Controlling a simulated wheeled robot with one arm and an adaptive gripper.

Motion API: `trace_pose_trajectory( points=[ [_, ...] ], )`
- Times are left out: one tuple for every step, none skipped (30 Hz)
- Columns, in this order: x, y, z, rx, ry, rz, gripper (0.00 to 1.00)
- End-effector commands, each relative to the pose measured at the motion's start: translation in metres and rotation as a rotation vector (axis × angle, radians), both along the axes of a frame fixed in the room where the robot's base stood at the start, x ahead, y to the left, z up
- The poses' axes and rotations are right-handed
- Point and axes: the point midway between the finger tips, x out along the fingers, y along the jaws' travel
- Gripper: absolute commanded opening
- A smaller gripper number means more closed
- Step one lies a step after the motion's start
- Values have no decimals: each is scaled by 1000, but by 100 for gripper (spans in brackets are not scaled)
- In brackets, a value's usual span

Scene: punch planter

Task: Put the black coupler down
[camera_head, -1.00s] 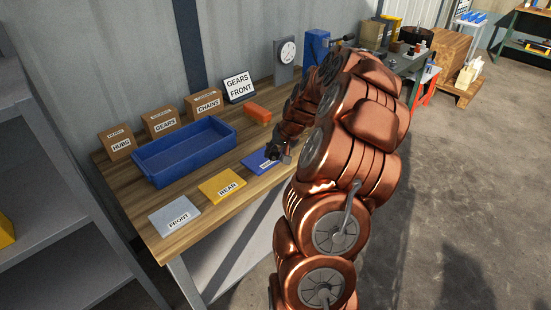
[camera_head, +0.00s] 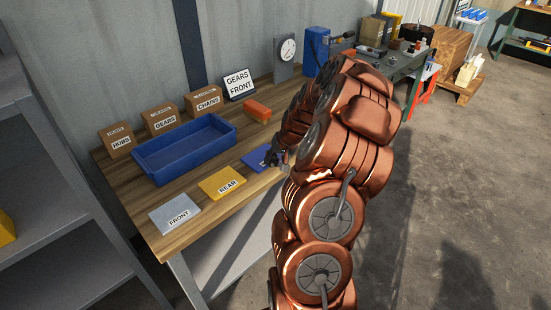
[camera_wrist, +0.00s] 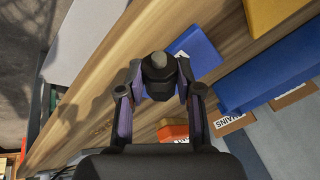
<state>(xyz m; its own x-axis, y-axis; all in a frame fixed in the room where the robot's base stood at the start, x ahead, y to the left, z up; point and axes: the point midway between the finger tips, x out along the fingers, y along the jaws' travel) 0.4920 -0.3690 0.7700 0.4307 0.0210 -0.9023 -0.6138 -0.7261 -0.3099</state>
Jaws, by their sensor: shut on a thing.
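The black coupler (camera_wrist: 159,72) is a dark, stepped round piece in the wrist view. My gripper (camera_wrist: 160,84) is shut on it, one finger on each side. In the head view my gripper (camera_head: 279,157) is over the right part of the blue mat (camera_head: 253,160), near the table's front edge, and hides part of that mat and its label. The blue mat also shows behind the coupler in the wrist view (camera_wrist: 203,52). I cannot tell the coupler's exact height, but it looks held above the table. In the head view the coupler is too small to tell from my gripper.
A yellow REAR mat (camera_head: 222,186) and a grey FRONT mat (camera_head: 174,214) lie to the left on the wooden table (camera_head: 160,245). A blue bin (camera_head: 185,165), label boxes (camera_head: 160,118) and an orange block (camera_head: 257,110) stand behind. Bare wood shows between them.

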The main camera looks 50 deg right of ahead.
Motion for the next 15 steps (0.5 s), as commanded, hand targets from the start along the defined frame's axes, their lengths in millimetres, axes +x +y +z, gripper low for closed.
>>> trace_pose_trajectory(
  points=[
    [0, 0, -2, 0, 0, 0, 0],
    [0, 0, -3, 0, 0, 0, 0],
    [0, 0, -4, 0, 0, 0, 0],
    [0, 0, -3, 0, 0, 0, 36],
    [0, 0, -3, 0, 0, 0, 39],
    [0, 0, -3, 0, 0, 0, 43],
    [0, 0, -3, 0, 0, 0, 46],
    [0, 0, -3, 0, 0, 0, 49],
    [0, 0, -3, 0, 0, 0, 53],
    [0, 0, -3, 0, 0, 0, 56],
    [0, 0, -3, 0, 0, 0, 60],
    [0, 0, -3, 0, 0, 0, 64],
    [0, 0, -3, 0, 0, 0, 64],
    [0, 0, -3, 0, 0, 0, 64],
    [0, 0, -3, 0, 0, 0, 64]
  ],
)
